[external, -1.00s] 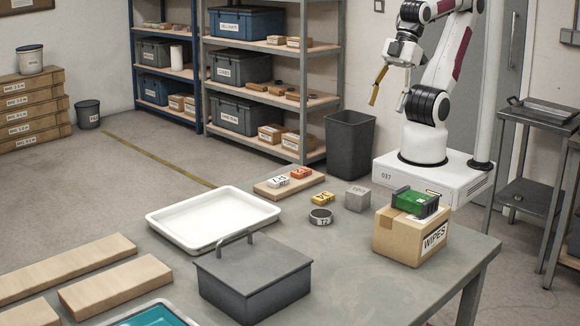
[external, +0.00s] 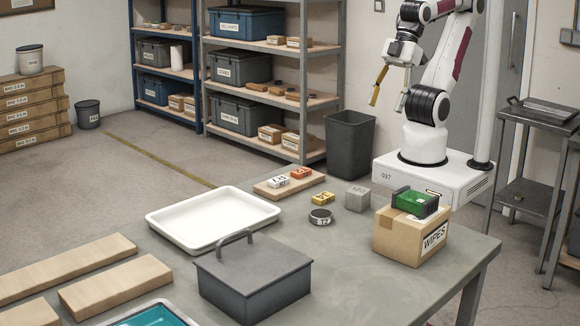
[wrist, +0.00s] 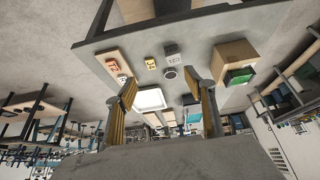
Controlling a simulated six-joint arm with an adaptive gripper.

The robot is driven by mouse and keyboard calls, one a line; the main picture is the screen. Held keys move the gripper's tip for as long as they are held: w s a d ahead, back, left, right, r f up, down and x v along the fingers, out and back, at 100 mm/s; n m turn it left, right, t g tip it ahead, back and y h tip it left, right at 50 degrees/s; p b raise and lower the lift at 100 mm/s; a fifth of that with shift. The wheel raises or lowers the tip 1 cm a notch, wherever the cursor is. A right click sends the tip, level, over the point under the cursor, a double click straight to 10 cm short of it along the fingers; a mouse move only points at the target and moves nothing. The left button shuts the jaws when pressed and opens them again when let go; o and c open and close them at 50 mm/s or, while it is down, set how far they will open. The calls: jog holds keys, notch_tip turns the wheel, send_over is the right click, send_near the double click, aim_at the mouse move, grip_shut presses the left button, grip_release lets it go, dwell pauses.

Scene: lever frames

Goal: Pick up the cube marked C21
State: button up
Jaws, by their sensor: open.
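A small grey cube (external: 357,198) sits on the grey table, left of the cardboard box. A marking shows faintly on it, but I cannot read it as C21. The cube also shows near the upper middle of the wrist view (wrist: 172,50). My gripper (external: 389,103) is open and empty, raised well above and behind the table in the external view. In the wrist view its two yellow-padded fingers (wrist: 162,88) are spread apart with nothing held between them, and the cube is beyond them.
A cardboard box marked WIPES (external: 408,238) with a green item (external: 416,204) on top stands right of the cube. A round dark item (external: 320,216) and yellow block (external: 322,198) lie left. A wooden board (external: 262,190), white tray (external: 160,226) and lidded grey box (external: 255,285) stand farther left.

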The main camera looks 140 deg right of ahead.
jog(key=shift+f, duration=0.1)
jog(key=n+g, duration=0.6)
jog(key=n, duration=0.8)
send_over(359, 190)
jog(key=s, duration=0.2)
notch_tip(359, 190, down, 14)
jog(key=shift+s+d, duration=0.1)
jog(key=shift+d, duration=0.05)
jog(key=shift+w+n, duration=0.35)
jog(key=shift+n, duration=0.15)
jog(key=shift+w+n, duration=0.5)
jog(key=shift+n, duration=0.5)
jog(key=shift+w+r+n, duration=0.15)
jog(key=shift+r+n, duration=0.1)
jog(key=shift+n, duration=1.05)
